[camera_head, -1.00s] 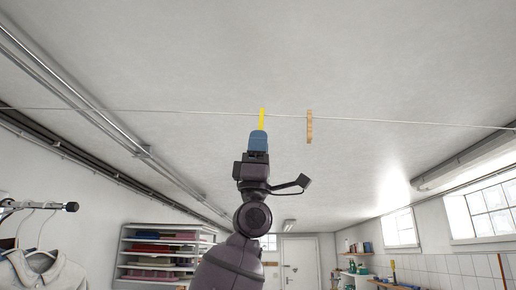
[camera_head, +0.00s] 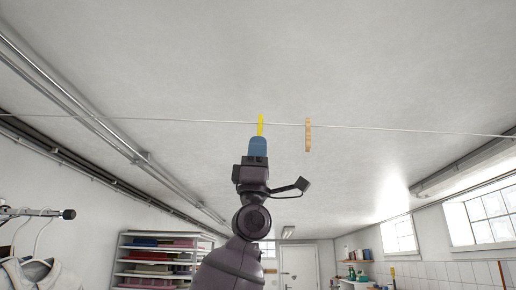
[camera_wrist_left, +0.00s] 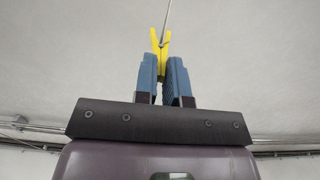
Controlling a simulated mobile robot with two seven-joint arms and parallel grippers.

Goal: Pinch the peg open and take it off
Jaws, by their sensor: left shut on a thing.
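A yellow peg (camera_head: 260,125) sits upright on a thin washing line (camera_head: 400,129) under the ceiling. In the left wrist view the yellow peg (camera_wrist_left: 159,48) shows between the blue fingers, with the line meeting its top. My left gripper (camera_head: 258,147) has reached up from below and is shut on the lower part of the peg. Its two fingers (camera_wrist_left: 161,78) are one on each side of the peg. The lower legs of the peg are partly hidden by the fingers. My right gripper is not in view.
A wooden peg (camera_head: 308,135) hangs on the same line a little to the right. A shirt (camera_head: 40,272) on a hanger is at lower left. Shelves with folded cloth (camera_head: 155,255) stand at the back. The space around the line is clear.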

